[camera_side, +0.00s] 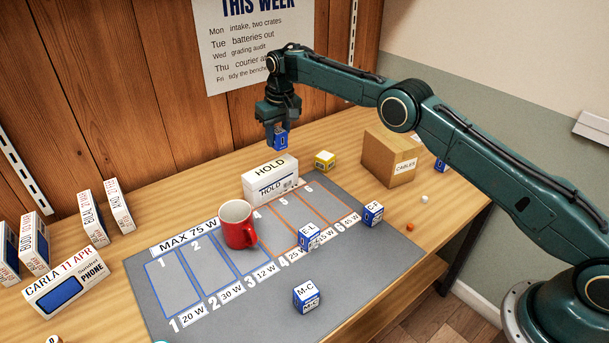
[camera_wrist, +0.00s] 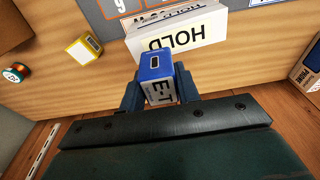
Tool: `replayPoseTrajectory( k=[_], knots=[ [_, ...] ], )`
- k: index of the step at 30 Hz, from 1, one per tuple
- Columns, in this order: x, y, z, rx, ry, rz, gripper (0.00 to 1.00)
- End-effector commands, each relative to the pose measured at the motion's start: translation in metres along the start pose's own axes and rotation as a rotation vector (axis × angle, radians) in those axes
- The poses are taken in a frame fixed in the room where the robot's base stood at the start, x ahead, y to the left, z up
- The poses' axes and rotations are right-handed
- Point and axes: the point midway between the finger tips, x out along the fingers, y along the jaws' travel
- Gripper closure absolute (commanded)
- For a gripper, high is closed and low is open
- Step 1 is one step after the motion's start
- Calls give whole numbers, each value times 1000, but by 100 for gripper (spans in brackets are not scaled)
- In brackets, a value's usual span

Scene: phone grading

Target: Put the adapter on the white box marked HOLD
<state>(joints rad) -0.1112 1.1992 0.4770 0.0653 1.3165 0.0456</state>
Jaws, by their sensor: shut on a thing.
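My gripper (camera_side: 279,122) is shut on a small blue and white adapter (camera_side: 280,138). In the wrist view the adapter (camera_wrist: 156,75) sits between the fingers (camera_wrist: 157,88), with a blue face with a dark slot and a white face lettered E-T. The white box marked HOLD (camera_side: 268,187) stands at the back edge of the grey mat. The adapter is in the air above the box's back side in the side view, apart from it. In the wrist view the HOLD box (camera_wrist: 190,40) lies just beyond the adapter.
A yellow cube (camera_side: 325,161) and a cardboard box marked CABLES (camera_side: 388,158) stand right of the HOLD box. A red mug (camera_side: 237,225) stands on the grey mat (camera_side: 235,308) in front. Cubes E-L (camera_side: 309,235), C-F (camera_side: 372,213) and M-C (camera_side: 306,296) are at the mat's right half.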

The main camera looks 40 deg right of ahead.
Motion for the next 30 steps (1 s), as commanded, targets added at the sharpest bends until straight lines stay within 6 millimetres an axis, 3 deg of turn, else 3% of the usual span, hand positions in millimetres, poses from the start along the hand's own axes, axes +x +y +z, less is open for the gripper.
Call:
replayPoseTrajectory(
  k=[11,22,30],
  knots=[
    [15,0,2,1,1,0,90],
    [50,0,8,2,0,1,90],
    [52,0,8,2,1,0,90]
  ],
)
